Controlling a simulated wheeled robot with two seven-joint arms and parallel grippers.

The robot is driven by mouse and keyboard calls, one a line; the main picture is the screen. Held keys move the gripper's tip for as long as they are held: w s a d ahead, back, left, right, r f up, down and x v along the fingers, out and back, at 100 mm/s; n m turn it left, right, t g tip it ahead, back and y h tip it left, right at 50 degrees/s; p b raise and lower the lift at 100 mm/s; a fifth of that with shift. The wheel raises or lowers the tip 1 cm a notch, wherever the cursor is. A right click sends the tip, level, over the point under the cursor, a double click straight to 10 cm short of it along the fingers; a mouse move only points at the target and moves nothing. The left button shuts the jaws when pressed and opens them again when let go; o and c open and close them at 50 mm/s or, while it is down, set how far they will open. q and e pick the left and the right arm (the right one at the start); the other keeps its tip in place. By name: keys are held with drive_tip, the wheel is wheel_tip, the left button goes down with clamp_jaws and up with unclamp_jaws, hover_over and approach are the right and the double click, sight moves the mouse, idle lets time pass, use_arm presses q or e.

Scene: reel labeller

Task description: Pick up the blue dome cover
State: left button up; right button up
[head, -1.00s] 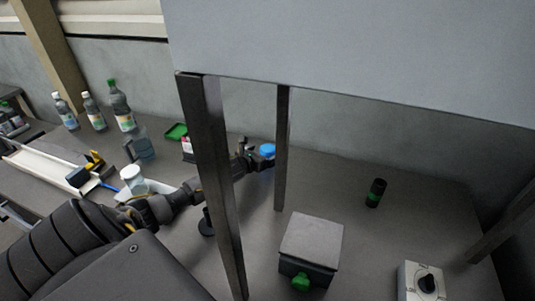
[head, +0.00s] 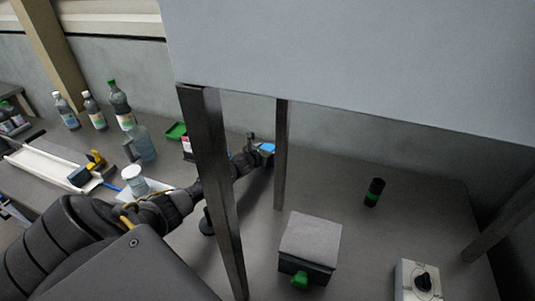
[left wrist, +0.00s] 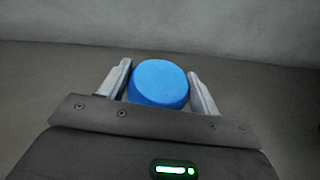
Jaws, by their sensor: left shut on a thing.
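The blue dome cover (left wrist: 159,83) sits between the two grey fingers of my left gripper (left wrist: 160,84) in the left wrist view. The fingers are shut on it from both sides. In the head view my left gripper (head: 262,150) reaches behind the dark front post, and only a small part of the blue dome cover (head: 268,147) shows at its tip. Whether the cover touches the table is hard to tell. My right gripper is not in view.
Dark posts (head: 213,190) and (head: 282,155) a second post carry a large grey panel (head: 350,60) above the table. A grey box with a green knob (head: 310,245), a black-green cylinder (head: 374,192) and a switch box (head: 418,281) stand right. Bottles (head: 120,105) stand left.

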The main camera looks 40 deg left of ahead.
use_arm(q)
drive_tip(key=shift+r, duration=0.15)
drive_tip(key=shift+c, duration=0.3)
drive_tip(key=shift+r, duration=0.2)
wheel_tip(320, 180, up, 2)
drive_tip(key=shift+r, duration=0.2)
drive_tip(key=s+d+r+b, duration=0.4)
drive_tip(key=s+d+r, duration=0.1)
drive_tip(key=s+r, duration=0.4)
drive_tip(key=v, duration=0.2)
drive_tip(key=shift+s+d, duration=0.2)
drive_tip(key=shift+s, duration=0.15)
drive_tip(key=shift+s+d+r, duration=0.15)
drive_tip(key=shift+s+d, duration=0.1)
drive_tip(key=shift+s, duration=0.25)
